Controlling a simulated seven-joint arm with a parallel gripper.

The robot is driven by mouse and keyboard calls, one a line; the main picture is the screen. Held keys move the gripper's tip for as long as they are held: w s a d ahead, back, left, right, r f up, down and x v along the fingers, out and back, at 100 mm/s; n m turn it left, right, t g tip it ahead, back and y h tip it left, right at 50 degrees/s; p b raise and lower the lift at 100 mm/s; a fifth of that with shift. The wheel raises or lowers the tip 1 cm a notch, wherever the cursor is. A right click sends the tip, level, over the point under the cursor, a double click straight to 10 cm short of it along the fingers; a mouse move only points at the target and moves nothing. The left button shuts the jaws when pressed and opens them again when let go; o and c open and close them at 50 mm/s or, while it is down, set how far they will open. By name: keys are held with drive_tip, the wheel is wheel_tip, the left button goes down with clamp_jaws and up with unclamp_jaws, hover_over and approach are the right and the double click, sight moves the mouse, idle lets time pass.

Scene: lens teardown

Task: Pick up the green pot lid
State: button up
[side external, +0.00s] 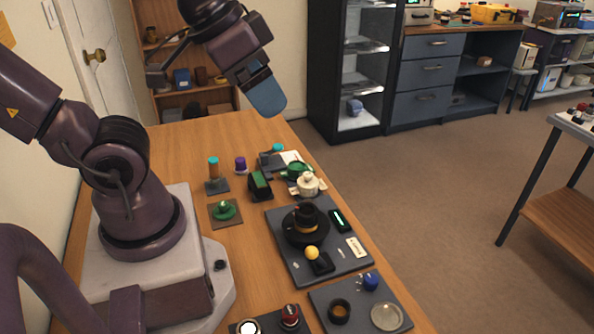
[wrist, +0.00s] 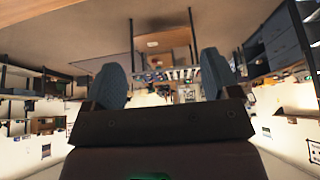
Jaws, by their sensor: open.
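A green lid-like piece with a raised knob (side external: 225,208) sits on a small dark square pad on the wooden table, in front of my base in the side view. A second green, rounded piece (side external: 297,168) lies farther back, partly hidden behind a small cream pot (side external: 308,184); I cannot tell its exact shape. My gripper (side external: 268,100) is high above the far end of the table, well apart from both green pieces. In the wrist view its two blue-grey fingers (wrist: 162,62) stand apart with nothing between them. No lid can be made out in the wrist view.
A dark tray (side external: 283,262) holds a black round part, a yellow ball and a labelled block. A black-and-green block (side external: 260,184), a cyan-topped cylinder (side external: 213,168) and a purple piece (side external: 240,164) stand near the green pieces. The table's far end is clear.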

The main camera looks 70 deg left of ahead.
drive_tip(key=shift+c, duration=0.2)
drive_tip(key=c, duration=0.4)
drive_tip(key=n+g, duration=0.6)
drive_tip(key=n, duration=1.5)
hover_over(222, 203)
wheel_tip(222, 203, down, 21)
drive_tip(key=shift+c, duration=0.2)
drive_tip(key=shift+n, duration=0.3)
drive_tip(key=shift+f, duration=6.25)
